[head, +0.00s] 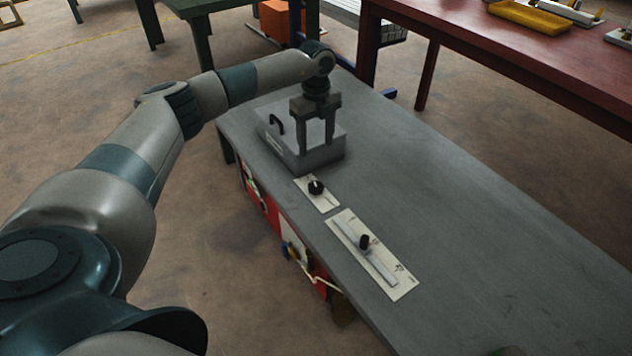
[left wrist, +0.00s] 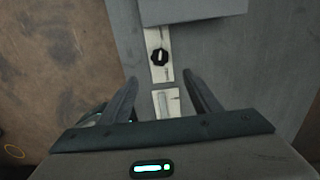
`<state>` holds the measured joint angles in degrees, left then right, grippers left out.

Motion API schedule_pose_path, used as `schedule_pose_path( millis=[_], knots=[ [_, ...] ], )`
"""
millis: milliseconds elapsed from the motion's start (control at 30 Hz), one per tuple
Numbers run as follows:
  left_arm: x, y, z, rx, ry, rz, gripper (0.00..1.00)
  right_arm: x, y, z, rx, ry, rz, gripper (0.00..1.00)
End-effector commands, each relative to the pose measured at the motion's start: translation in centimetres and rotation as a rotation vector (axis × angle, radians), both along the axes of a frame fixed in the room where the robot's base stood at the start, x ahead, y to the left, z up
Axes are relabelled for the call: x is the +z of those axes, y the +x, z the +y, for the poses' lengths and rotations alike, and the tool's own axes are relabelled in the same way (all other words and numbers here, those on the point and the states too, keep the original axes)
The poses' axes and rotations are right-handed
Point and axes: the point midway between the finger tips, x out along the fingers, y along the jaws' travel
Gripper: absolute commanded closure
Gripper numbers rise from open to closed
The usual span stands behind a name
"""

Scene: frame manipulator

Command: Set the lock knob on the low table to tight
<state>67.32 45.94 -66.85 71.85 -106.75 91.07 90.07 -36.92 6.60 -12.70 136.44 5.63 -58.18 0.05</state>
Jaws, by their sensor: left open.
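The lock knob (head: 316,187) is a small black knob on a short white plate (head: 325,202) near the left edge of the low grey table (head: 450,210). In the left wrist view the black lobed knob (left wrist: 158,56) sits on its white plate, ahead of and between the fingertips. My left gripper (head: 315,147) points down with its fingers apart and empty, above the table and behind the knob in the head view. It also shows in the left wrist view (left wrist: 161,80). The knob's marks are too small to read. My right gripper is not in view.
A grey box (head: 318,158) with a black handle (head: 276,124) stands behind the knob. A longer white plate with a slider (head: 365,241) lies in front of it. The table's right side is clear. A red table (head: 470,40) stands at the back right.

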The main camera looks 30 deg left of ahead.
Motion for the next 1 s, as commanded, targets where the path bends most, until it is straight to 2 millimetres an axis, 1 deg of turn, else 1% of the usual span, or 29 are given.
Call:
schedule_pose_path(
  millis=[267, 467, 700, 900, 1000],
  knots=[
    [-4.3, -0.1, 0.0, 0.001, 0.001, 0.003, 0.42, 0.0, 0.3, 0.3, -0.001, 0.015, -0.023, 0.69],
    [-7.9, -0.1, 0.0, 0.001, 0.0, 0.002, 0.42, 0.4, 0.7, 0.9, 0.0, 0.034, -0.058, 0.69],
    [-12.2, -0.1, 0.0, 0.001, 0.0, 0.003, 0.42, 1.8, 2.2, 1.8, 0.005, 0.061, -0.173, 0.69],
    [-14.8, 0.0, 0.0, 0.001, 0.001, 0.002, 0.42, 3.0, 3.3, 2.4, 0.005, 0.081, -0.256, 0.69],
    [-15.6, 0.0, 0.0, 0.001, 0.0, 0.001, 0.42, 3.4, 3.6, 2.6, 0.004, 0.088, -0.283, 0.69]
  ],
)
